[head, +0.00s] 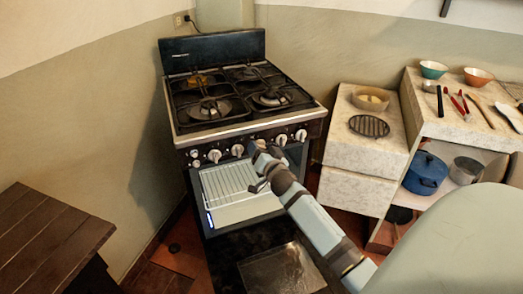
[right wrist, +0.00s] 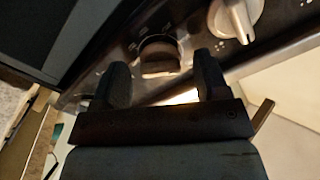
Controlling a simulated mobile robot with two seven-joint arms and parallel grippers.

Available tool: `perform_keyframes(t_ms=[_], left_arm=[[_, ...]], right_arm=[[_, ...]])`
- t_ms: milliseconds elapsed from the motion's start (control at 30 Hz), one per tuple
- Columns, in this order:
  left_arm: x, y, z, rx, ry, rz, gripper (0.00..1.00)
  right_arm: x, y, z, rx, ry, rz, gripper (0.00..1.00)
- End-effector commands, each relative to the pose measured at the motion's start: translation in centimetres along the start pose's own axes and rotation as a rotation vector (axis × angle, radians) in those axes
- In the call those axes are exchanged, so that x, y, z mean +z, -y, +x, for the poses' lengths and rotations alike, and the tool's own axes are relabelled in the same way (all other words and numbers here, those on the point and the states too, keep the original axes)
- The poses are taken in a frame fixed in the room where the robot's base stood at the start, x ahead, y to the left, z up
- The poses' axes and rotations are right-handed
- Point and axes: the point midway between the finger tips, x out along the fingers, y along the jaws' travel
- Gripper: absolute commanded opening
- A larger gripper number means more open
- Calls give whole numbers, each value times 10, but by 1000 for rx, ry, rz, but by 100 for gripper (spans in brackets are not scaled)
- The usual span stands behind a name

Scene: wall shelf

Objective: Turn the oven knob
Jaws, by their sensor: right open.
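The oven (head: 245,118) stands against the back wall, with a row of knobs along its front panel. A pale knob (head: 237,150) shows just left of my right gripper (head: 256,151), which is at the front panel. Another pale knob (head: 281,139) is to its right. In the right wrist view, the open fingers of my right gripper (right wrist: 162,72) point at the panel. A knob in shadow (right wrist: 160,56) lies between the fingertips; I cannot tell whether they touch it. A lit knob (right wrist: 234,18) is outside the right finger. My left gripper is not in view.
The oven door (head: 250,215) is below the knobs, under my right arm. A stone counter (head: 350,148) with a bowl (head: 370,98) and a round grate (head: 369,126) is to the right. A dark wooden table (head: 45,235) is at the lower left.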

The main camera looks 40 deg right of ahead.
Motion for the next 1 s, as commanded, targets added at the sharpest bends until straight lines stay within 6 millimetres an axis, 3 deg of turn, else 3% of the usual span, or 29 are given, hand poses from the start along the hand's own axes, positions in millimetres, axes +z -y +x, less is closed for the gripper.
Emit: perform_keyframes(t_ms=[367,600,1000], left_arm=[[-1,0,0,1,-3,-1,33],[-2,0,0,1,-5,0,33],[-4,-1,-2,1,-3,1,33]], right_arm=[[0,0,7,0,1,1,68],[0,0,7,0,0,1,20],[-1,0,7,2,0,-66,20]])
